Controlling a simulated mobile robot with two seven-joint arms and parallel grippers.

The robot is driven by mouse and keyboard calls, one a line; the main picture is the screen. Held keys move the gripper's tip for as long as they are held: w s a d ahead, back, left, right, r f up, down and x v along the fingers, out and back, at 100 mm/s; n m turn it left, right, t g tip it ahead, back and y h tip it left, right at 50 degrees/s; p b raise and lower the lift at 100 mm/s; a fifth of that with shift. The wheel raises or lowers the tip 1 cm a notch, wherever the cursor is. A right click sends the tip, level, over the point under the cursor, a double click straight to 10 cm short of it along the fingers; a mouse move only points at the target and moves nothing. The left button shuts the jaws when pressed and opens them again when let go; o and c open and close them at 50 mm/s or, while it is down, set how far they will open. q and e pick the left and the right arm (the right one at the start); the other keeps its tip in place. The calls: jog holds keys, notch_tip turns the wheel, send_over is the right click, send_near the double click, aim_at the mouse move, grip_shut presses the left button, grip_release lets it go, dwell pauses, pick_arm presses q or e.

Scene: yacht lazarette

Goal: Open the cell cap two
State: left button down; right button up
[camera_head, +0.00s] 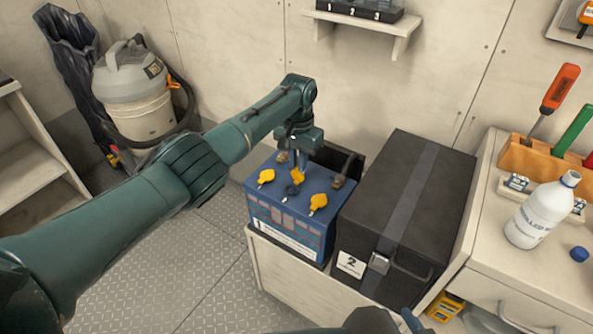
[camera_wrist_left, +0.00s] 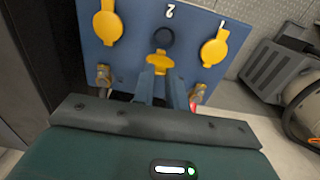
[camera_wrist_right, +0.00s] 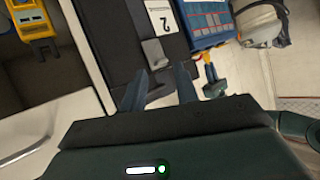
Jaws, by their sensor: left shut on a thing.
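The blue battery (camera_head: 290,220) stands in its open box, with several yellow cell caps on top. The middle cap (camera_wrist_left: 159,62), by the printed 2, is tilted away from its round dark cell opening (camera_wrist_left: 164,38), which is uncovered. In the head view this cap (camera_head: 297,174) sits just behind the opening (camera_head: 291,190). My left gripper (camera_wrist_left: 161,78) is shut on the middle cap. The two outer caps (camera_wrist_left: 108,24) (camera_wrist_left: 214,48) lie flat over their cells. My right gripper (camera_wrist_right: 160,82) is open and empty, near the front of the black box 2.
The closed black box (camera_head: 400,190) marked 2 stands right of the battery. A white bottle (camera_head: 542,212) and blue cap (camera_head: 579,254) are on the right counter, by a tool rack (camera_head: 535,158). A vacuum (camera_head: 135,85) stands at the back left. The floor at left is clear.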

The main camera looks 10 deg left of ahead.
pick_arm(q)
jog(key=shift+d+f+b, duration=0.1)
jog(key=shift+f+b, duration=0.05)
jog(key=shift+b, duration=0.35)
jog(key=c, duration=1.4)
grip_release()
jog(key=shift+w, duration=0.1)
notch_tip(320, 180, up, 13)
jog(key=p, duration=0.1)
jog(key=shift+w+p, duration=0.25)
jog(key=shift+p, duration=0.1)
